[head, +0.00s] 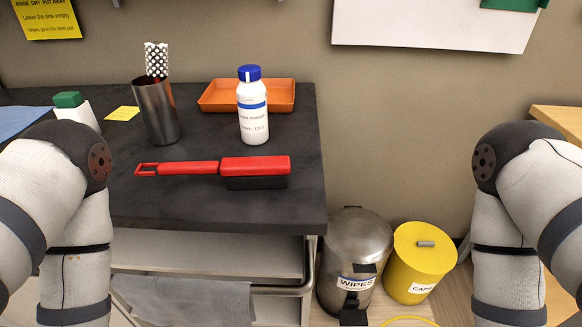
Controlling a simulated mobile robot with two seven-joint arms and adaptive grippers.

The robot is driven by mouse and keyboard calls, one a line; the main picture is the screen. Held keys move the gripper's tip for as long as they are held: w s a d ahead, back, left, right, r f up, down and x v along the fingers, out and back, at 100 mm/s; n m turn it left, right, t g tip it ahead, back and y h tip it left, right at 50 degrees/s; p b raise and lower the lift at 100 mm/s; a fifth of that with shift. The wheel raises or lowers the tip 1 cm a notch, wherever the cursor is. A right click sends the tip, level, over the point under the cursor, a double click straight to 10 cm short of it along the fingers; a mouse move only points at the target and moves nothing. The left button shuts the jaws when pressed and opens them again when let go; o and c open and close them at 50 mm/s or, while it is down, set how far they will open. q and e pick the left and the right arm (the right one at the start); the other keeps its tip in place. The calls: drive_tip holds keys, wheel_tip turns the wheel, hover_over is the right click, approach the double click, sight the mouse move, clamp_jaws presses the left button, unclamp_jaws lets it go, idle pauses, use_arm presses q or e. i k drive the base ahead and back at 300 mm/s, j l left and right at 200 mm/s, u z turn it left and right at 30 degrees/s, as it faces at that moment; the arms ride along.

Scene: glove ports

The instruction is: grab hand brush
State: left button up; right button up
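The hand brush (255,167) is red with dark bristles underneath. It lies on the dark countertop (225,205) near its front edge, with its handle (180,168) pointing left. Nothing covers it. My two arms show at the left and right edges of the head view, bent downward. Both grippers are out of the picture, and neither arm touches the brush.
Behind the brush stand a white bottle with a blue cap (252,108), a metal cup (157,112) and an orange tray (285,97). A green-capped bottle (78,112) is at left. A steel bin (354,255) and a yellow bin (419,264) stand on the floor at right.

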sight(253, 173)
drive_tip(key=l+u, duration=0.1)
drive_tip(key=l, duration=2.35)
drive_tip(key=j, duration=1.3)
